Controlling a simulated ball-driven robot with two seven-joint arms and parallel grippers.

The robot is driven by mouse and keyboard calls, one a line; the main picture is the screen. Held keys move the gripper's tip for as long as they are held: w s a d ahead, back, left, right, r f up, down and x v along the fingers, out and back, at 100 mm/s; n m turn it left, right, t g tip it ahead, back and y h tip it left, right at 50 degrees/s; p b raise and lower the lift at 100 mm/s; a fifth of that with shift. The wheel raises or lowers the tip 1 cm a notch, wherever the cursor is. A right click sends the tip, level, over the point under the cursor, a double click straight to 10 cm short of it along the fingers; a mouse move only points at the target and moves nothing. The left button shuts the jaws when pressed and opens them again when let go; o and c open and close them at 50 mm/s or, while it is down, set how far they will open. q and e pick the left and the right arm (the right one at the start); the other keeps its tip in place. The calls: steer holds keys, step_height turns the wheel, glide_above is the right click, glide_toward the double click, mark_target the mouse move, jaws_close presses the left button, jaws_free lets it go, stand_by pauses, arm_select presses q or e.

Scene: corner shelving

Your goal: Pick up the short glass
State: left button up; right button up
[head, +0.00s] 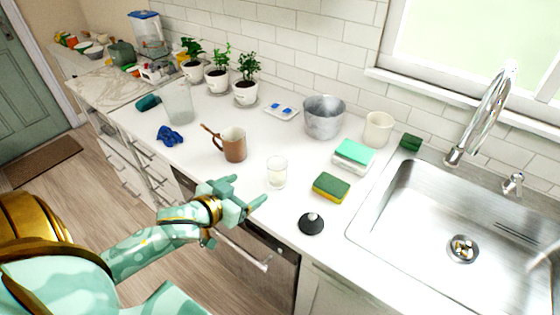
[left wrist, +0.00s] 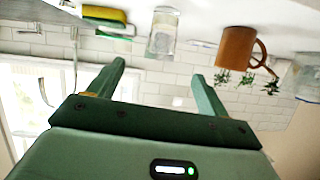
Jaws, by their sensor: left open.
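The short glass (head: 277,172) stands upright on the white counter, clear with a pale lower part. In the left wrist view, which looks upside down, the short glass (left wrist: 161,35) shows beyond the fingers, roughly in line with the gap between them. My left gripper (head: 248,190) is open and empty, at the counter's front edge just left of the glass, with its fingers pointing toward it. In the left wrist view both green fingers (left wrist: 158,72) are spread apart with nothing between them. My right gripper is not in view.
A brown mug (head: 234,145) stands left of the glass. A green-yellow sponge (head: 331,187) and a black lid-like disc (head: 311,224) lie to the right. A taller glass (head: 178,102), a metal bucket (head: 323,118) and the sink (head: 440,240) are farther off.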

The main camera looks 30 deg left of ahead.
arm_select(q)
steer(key=n+b, duration=0.1)
steer(key=b, duration=0.2)
glide_toward(282, 168)
steer(key=shift+x, duration=0.8)
steer(key=b+x, duration=0.1)
steer(key=x, duration=0.4)
steer(key=shift+f, duration=0.25)
steer(key=shift+w+b, duration=0.3)
steer(key=shift+w, duration=0.05)
steer(key=shift+s, duration=0.1)
steer(key=shift+c, duration=0.6)
steer(key=c, duration=1)
steer(key=shift+c, duration=0.8)
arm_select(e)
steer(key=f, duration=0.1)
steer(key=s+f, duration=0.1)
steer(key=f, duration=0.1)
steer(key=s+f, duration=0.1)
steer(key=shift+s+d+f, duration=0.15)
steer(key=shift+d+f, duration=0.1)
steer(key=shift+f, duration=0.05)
arm_select(q)
steer(key=shift+r, duration=0.15)
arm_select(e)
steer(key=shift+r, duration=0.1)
